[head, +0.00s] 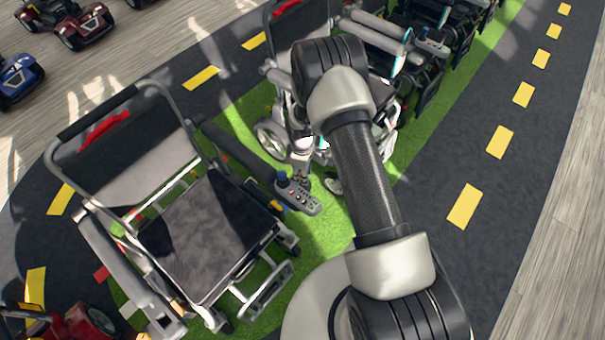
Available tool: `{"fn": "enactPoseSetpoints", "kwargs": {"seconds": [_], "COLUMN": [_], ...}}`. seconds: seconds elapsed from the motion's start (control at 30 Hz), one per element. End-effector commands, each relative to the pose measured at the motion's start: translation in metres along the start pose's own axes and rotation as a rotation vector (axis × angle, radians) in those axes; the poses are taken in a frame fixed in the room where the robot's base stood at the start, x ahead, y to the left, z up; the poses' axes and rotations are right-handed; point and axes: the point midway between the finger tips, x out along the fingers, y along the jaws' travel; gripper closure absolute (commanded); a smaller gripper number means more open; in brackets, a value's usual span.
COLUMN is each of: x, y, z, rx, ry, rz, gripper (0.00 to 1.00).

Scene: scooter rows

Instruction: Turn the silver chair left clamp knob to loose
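The silver chair (181,104), a folding power chair with a silver frame and dark seat, stands at left centre. Its armrest on the picture's right side (238,150) ends in a joystick control box (300,196). A small yellow-orange part (277,206) shows just below the box. I cannot make out the clamp knob clearly. My gripper (301,178) points down right at the far side of the control box, close to it or touching. Its fingers are small and partly hidden, so I cannot tell whether they are open or shut.
Another chair with white-grey wheels (271,139) stands just behind my gripper, partly hidden by my arm. More dark chairs (430,45) line the green strip. A red scooter (75,325) is at bottom left. The dark lane (480,150) at right is clear.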

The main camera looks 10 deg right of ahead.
Motion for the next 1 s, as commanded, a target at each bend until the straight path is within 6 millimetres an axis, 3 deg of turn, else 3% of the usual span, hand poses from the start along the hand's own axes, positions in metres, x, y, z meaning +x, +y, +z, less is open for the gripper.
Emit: {"fn": "enactPoseSetpoints", "kwargs": {"seconds": [0.4, 0.9, 0.93, 1.0], "x": [-0.0001, -0.0002, -0.0002, -0.0002], "y": [0.0001, 0.0001, 0.0001, 0.0001], "z": [-0.0003, -0.0004, -0.0004, -0.0004], "rx": [-0.167, -0.184, -0.184, -0.184], "ry": [0.0, 0.0, 0.0, 0.0], "rz": [0.0, 0.0, 0.0, 0.0], "gripper": [0.96, 0.96, 0.72, 0.67]}}
